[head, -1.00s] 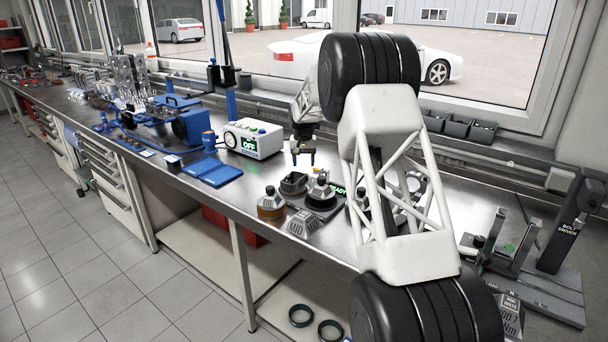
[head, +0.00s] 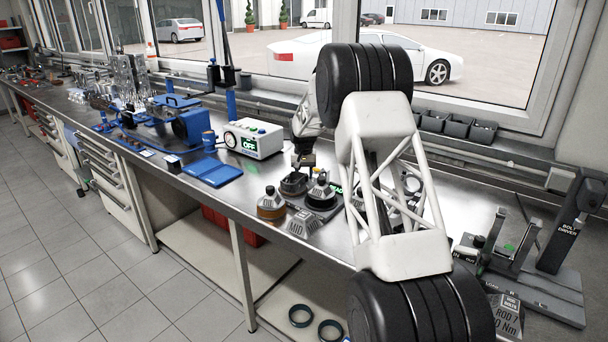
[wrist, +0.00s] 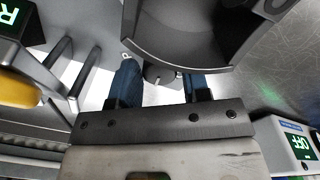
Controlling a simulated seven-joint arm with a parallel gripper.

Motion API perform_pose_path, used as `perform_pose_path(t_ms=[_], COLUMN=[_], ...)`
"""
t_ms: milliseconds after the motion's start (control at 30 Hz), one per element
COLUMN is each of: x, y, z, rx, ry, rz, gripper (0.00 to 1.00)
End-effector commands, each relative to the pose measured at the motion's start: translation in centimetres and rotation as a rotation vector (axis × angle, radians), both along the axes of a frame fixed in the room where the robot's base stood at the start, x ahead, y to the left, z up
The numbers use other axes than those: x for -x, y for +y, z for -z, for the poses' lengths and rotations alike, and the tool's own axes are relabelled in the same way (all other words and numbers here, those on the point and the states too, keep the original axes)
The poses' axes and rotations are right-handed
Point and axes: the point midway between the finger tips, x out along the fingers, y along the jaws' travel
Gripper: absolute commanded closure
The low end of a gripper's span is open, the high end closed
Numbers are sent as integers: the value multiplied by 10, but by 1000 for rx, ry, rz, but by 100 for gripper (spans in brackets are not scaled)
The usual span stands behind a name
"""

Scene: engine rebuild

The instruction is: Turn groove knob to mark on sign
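My gripper (head: 303,163) points down over the back of the bench, just above a dark round fixture (head: 293,184). In the wrist view its two blue fingers (wrist: 160,88) are apart. A small grey knob (wrist: 158,76) with a marker line shows between and just beyond the fingertips, against a dark curved body (wrist: 195,40). I cannot tell whether the fingers touch it. In the head view the knob cannot be made out. A grey angled sign (head: 302,224) stands at the bench's front; its lettering is too small to read.
A white box (head: 253,138) reading OFF stands left of my gripper. My arm hides part of the bench to the right.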

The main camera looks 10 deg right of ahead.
Motion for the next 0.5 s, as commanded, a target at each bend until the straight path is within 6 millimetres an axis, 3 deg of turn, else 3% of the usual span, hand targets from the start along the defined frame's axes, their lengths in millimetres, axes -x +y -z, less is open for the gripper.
perform_pose_path(t_ms=[33, 200, 500], x=[0, 0, -1], y=[0, 0, 0], z=[0, 0, -1], rx=[0, 0, -1], ry=[0, 0, -1], rz=[0, 0, 74], gripper=[65, 90, 89])
